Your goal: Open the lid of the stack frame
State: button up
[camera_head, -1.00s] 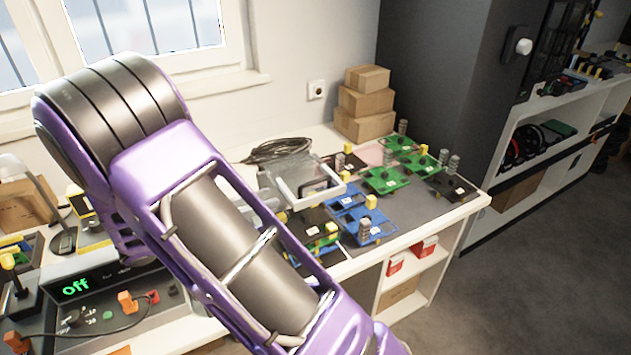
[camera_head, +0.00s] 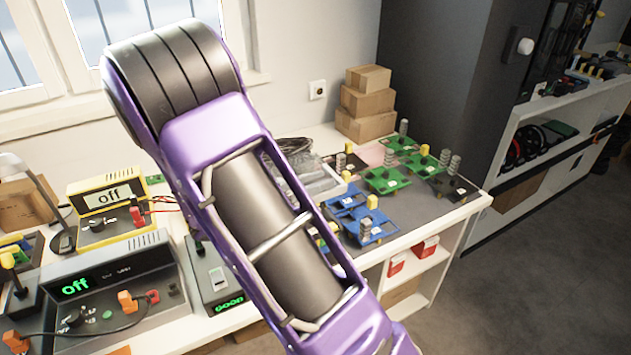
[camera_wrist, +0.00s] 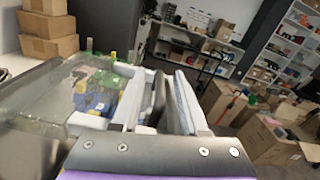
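The stack frame's clear greyish lid (camera_head: 318,178) shows only in part in the head view, behind my purple arm. In the wrist view the see-through lid (camera_wrist: 45,92) fills the left side close up, with boards visible through it. A white handle bar (camera_wrist: 122,88) lies along its right edge, just left of my gripper (camera_wrist: 168,98). My gripper's pale fingers with dark pads stand close together, and I see nothing clearly between them. Whether they touch the handle or are fully shut cannot be told. My gripper is hidden in the head view.
Blue boards (camera_head: 362,218) and green boards (camera_head: 388,178) lie on the bench to the right. Stacked cartons (camera_head: 366,104) stand behind. A yellow meter (camera_head: 108,205) and a grey device reading "off" (camera_head: 105,290) are at the left. The floor (camera_head: 520,270) at the right is clear.

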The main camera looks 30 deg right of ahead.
grip_shut()
dwell(1.3)
